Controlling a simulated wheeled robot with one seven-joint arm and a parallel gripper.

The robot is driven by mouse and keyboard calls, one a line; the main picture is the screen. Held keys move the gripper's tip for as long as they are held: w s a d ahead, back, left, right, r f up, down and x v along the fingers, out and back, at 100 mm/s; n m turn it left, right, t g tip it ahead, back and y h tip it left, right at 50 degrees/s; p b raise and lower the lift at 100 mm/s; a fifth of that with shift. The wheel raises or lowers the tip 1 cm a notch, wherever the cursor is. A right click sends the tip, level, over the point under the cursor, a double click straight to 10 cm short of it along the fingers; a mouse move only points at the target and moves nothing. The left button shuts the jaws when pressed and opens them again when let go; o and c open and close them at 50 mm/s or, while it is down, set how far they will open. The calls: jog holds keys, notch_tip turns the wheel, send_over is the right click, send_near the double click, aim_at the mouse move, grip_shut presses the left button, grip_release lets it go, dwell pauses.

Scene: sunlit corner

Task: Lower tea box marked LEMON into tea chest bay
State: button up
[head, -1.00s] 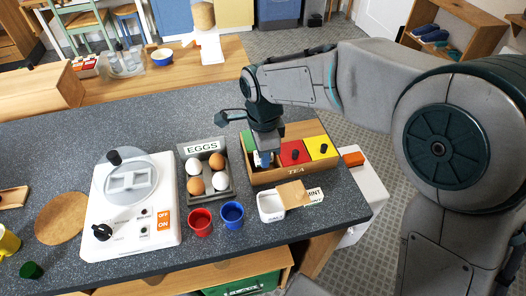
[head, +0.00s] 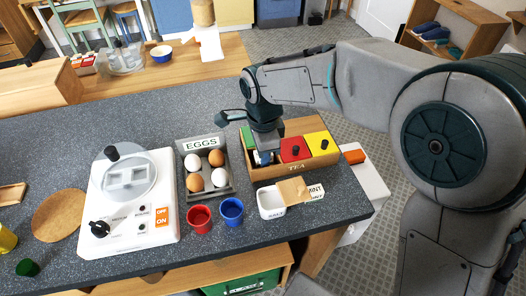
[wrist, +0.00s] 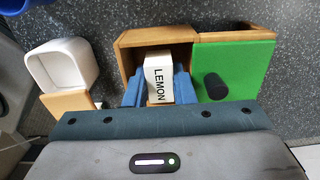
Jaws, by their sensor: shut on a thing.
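The wooden tea chest (head: 271,176), marked TEA, stands near the counter's right end. My gripper (wrist: 158,88) points down over its left part, with blue fingers on both sides of a white box marked LEMON (wrist: 158,72). The gripper is shut on that box. In the wrist view the box is at an open bay of the chest (wrist: 125,48), within its walls as seen from above; how deep it sits I cannot tell. In the head view my gripper (head: 264,158) hides most of the box.
A green lid with a black knob (wrist: 236,68) lies beside the bay. Red (head: 294,150) and yellow (head: 321,144) lids cover other parts of the chest. An egg tray (head: 205,144), red and blue cups, and a white dish (head: 271,205) stand close by.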

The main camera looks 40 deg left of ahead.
jog(key=shift+f+b, duration=0.8)
jog(key=shift+f, duration=0.35)
dwell(0.4)
jog(key=o, duration=1)
jog(key=shift+o, duration=0.2)
notch_tip(320, 180, up, 14)
